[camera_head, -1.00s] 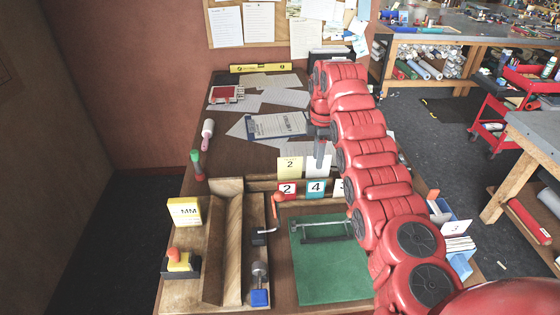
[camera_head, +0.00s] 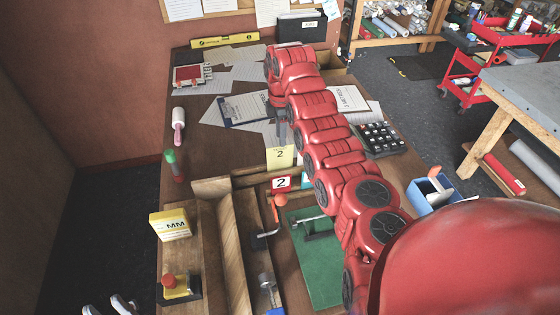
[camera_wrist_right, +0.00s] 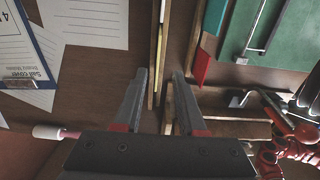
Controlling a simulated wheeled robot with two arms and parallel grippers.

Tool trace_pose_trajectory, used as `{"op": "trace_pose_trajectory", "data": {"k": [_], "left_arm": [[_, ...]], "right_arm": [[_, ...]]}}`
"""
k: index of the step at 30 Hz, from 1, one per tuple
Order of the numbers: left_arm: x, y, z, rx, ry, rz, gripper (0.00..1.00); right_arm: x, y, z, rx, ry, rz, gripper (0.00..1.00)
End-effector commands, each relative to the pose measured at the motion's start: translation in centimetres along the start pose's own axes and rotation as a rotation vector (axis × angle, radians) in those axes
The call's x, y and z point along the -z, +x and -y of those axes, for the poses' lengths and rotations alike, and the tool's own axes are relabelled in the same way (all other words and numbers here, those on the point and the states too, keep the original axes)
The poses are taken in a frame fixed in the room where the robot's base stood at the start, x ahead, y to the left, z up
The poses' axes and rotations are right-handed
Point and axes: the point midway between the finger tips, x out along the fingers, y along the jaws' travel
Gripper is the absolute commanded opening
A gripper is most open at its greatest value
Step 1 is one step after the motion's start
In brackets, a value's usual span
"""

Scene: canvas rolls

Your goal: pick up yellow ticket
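The yellow ticket (camera_head: 280,157), marked "2", stands upright at the rear of the wooden bench in the head view, above a red "2" tile (camera_head: 282,183). My right gripper (camera_head: 281,128) points down just behind and above the ticket, lined up with it. In the right wrist view my right gripper (camera_wrist_right: 163,75) is open, its two fingers apart. A thin yellowish edge (camera_wrist_right: 159,48) shows between the fingertips; it looks like the ticket seen edge-on. I cannot tell whether a finger touches it. My left gripper is not in view.
A clipboard (camera_head: 245,109) and papers lie behind the ticket. A green mat (camera_head: 322,270) with a metal handle lies in front. A yellow box (camera_head: 170,224), wooden trough (camera_head: 235,245) and black keypad (camera_head: 380,138) stand around. My right arm hides the bench right of the ticket.

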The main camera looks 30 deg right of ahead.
Motion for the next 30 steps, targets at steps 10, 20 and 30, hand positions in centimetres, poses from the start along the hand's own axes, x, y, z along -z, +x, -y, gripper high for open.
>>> {"op": "trace_pose_trajectory", "data": {"k": [10,20,30], "left_arm": [[0.1,0.7,0.0,0.000,0.000,0.000,0.39],[-0.1,-0.4,0.0,0.000,0.000,0.000,0.39],[-0.1,-0.3,0.0,0.000,0.000,-0.001,0.39]], "right_arm": [[0.0,4.8,0.0,-0.001,-0.001,0.001,0.40],[0.1,9.8,-0.1,-0.001,-0.002,0.001,0.40],[0.0,10.1,-0.1,-0.002,-0.001,0.001,0.26]]}}
